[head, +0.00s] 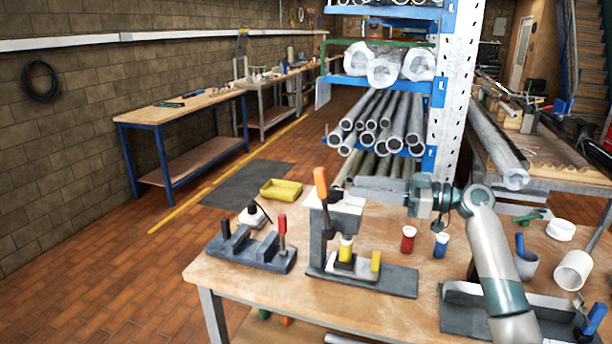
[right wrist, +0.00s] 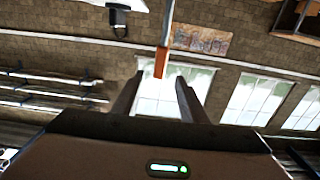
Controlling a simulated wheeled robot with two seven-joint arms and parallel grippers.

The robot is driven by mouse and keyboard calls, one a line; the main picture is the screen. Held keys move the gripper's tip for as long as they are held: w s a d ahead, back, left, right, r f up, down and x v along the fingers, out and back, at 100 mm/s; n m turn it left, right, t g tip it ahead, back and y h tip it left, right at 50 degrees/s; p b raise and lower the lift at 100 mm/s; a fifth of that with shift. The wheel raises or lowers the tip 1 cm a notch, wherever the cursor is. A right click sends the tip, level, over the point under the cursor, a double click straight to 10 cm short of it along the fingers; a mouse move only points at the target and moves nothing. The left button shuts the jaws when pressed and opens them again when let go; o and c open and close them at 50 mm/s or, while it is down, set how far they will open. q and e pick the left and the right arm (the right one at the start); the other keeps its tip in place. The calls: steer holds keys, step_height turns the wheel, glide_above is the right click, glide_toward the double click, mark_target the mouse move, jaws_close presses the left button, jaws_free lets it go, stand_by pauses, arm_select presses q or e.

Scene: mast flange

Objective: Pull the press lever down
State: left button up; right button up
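The press (head: 322,235) stands on the near wooden table, on a dark base plate. Its lever (head: 321,185) has an orange handle and points up, tilted slightly. My right gripper (head: 350,184) comes in from the right at handle height, its fingers pointing left toward the lever. In the right wrist view, the two dark fingers (right wrist: 159,78) are apart, and the orange handle (right wrist: 160,62) shows in the gap at their tips. I cannot tell whether it lies between them or just beyond; no contact shows. My left gripper is not in view.
A dark fixture with a red handle (head: 282,232) stands left of the press. A yellow block (head: 376,261) sits on the press base. A red jar (head: 408,239) and a blue jar (head: 441,245) stand to the right. A pipe rack (head: 440,90) rises behind the table.

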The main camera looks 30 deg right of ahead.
mark_target(315, 178)
steer(key=x, duration=0.1)
steer(key=p+x, duration=0.1)
steer(key=x, duration=0.1)
steer(key=p+x, duration=0.1)
steer(key=shift+w+a+r, duration=0.2)
steer(key=shift+a+r, duration=0.1)
steer(key=p+x, duration=0.4)
steer(key=x, duration=0.4)
steer(key=shift+w+a+f, duration=0.1)
steer(key=shift+w+a, duration=0.05)
arm_select(q)
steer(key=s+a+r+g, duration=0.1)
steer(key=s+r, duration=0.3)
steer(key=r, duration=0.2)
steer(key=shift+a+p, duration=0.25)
steer(key=shift+p, duration=0.1)
arm_select(e)
steer(key=shift+x, duration=0.85)
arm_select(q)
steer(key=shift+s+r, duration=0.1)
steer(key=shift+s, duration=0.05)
arm_select(e)
steer(key=shift+f, duration=0.15)
jaws_close()
